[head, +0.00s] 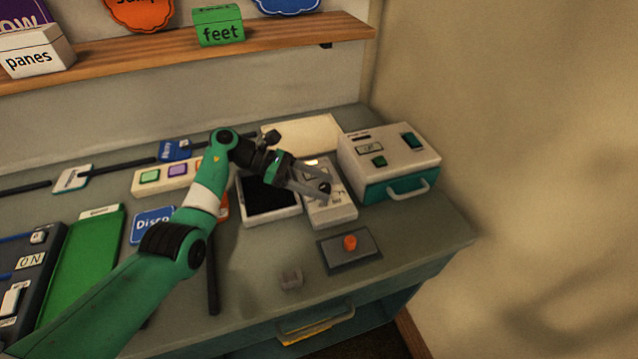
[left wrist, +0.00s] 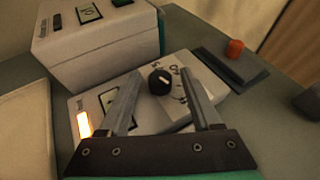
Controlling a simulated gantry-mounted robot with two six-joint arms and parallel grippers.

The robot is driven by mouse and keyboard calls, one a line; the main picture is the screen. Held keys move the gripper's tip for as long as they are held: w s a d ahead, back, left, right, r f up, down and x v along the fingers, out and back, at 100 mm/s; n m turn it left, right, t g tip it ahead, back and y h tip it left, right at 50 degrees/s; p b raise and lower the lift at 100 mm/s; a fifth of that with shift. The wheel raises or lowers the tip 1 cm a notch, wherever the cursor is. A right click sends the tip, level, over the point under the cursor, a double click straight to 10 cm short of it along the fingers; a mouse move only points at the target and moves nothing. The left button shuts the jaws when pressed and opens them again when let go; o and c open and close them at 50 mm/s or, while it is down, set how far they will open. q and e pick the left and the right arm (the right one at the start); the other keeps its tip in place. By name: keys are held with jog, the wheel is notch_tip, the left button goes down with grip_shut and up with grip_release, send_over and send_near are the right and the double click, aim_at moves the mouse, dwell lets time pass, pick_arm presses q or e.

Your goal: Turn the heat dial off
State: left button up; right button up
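The heat dial is a small black round knob (head: 325,188) on a white control box (head: 338,217) at the right of the bench. In the left wrist view the knob (left wrist: 159,82) shows a short white mark. The box (left wrist: 150,115) has a lit yellow-orange lamp (left wrist: 84,124) and a small display. My left gripper (head: 328,184) is open over the box. Its fingertips (left wrist: 159,72) stand on either side of the knob, with a visible gap to each; their height above the box is hard to tell. My right gripper is not in view.
A white and teal box with a handle (head: 389,160) stands just behind and right. A grey plate with an orange button (head: 350,242) lies in front. A black-topped pad (head: 270,213) is at left.

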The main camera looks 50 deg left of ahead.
pick_arm(q)
jog(key=p+v, duration=0.2)
jog(key=v, duration=0.9)
jog(key=shift+s+a, duration=0.25)
